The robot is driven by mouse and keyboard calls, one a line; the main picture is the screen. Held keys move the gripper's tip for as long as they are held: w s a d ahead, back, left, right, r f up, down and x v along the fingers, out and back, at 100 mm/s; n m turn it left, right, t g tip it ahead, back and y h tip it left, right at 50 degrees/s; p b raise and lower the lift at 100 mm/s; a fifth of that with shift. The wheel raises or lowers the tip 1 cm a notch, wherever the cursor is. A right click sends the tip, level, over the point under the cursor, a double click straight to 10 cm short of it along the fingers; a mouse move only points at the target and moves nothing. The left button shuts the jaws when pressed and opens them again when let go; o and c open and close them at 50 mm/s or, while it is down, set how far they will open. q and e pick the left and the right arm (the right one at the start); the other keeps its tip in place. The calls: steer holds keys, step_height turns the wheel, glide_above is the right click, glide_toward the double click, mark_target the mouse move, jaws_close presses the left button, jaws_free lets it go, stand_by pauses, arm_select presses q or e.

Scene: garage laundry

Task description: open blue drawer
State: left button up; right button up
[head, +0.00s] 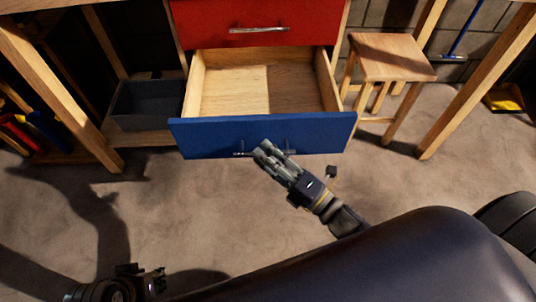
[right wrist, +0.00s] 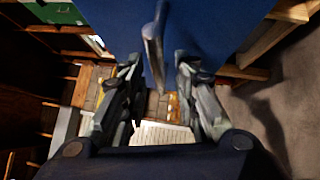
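The blue drawer (head: 210,140) is pulled out of the cabinet, and its bare wooden inside shows as empty in the head view. Its front also shows in the right wrist view (right wrist: 225,25). A metal bar handle (head: 240,154) runs along the front, partly hidden by my right gripper (head: 264,152). In the right wrist view the handle (right wrist: 153,45) lies between the two fingers of my right gripper (right wrist: 160,95), with gaps on both sides. The fingers are apart. My left gripper (head: 140,279) is low at the left, away from the drawer, its fingers unclear.
A red drawer (head: 215,22) is shut above the blue one. A dark bin (head: 145,104) sits on the shelf at the left. A wooden stool (head: 392,58) stands close to the drawer's right side. The floor (head: 210,215) in front is clear.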

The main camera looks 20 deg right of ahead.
steer(key=v, duration=1.2)
steer(key=shift+r, duration=0.1)
stand_by(0.4)
